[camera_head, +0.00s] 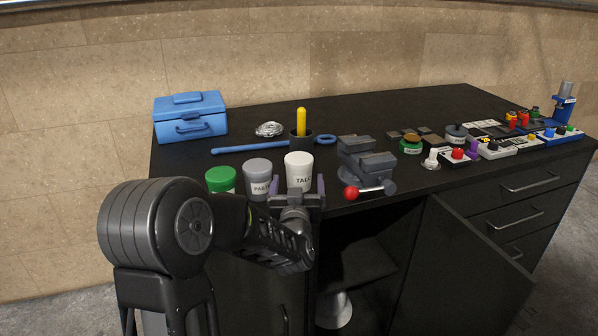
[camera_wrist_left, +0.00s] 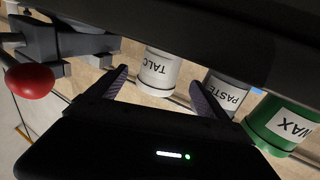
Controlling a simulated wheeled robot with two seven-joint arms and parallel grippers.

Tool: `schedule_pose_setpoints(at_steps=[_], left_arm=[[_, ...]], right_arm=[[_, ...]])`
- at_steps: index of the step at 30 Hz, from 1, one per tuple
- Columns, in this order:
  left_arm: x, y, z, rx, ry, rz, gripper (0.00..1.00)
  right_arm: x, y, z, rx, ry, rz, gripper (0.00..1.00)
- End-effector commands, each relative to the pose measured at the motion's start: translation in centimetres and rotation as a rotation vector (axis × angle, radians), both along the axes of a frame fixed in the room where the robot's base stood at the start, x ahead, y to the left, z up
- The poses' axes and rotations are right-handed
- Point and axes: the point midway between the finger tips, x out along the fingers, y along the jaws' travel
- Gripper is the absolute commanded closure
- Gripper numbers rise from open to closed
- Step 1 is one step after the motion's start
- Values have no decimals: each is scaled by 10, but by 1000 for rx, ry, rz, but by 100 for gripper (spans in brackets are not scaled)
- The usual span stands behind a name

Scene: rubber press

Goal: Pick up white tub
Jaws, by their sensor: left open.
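The white tub (camera_head: 299,172), labelled TALC, stands upright near the front edge of the dark workbench. My left gripper (camera_head: 293,186) is open just in front of it, with a finger towards each side. In the left wrist view the scene appears upside down, and the white tub (camera_wrist_left: 158,72) shows between and beyond the two open fingers of my left gripper (camera_wrist_left: 160,78). I cannot tell whether the fingertips flank the tub. The gripper hides the tub's lower part in the head view. My right gripper is not in view.
A grey PASTE tub (camera_head: 257,178) and a green WAX tub (camera_head: 220,179) stand left of the white tub. A vise (camera_head: 368,170) with a red-knobbed handle is close on the right. Behind are a blue wrench (camera_head: 255,147) and a dark cup (camera_head: 301,139) with a yellow-handled tool.

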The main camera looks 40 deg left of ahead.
Motion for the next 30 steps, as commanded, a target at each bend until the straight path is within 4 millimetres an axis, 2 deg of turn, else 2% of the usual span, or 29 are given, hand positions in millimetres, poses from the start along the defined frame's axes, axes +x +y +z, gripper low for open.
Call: schedule_pose_setpoints(at_steps=[5,16,24,30], left_arm=[[14,9,0,2,1,0,11],[18,12,-1,0,1,1,11],[49,32,-2,2,2,1,11],[58,38,-3,0,2,0,11]], right_arm=[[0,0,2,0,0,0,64],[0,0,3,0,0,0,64],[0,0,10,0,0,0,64],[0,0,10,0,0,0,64]])
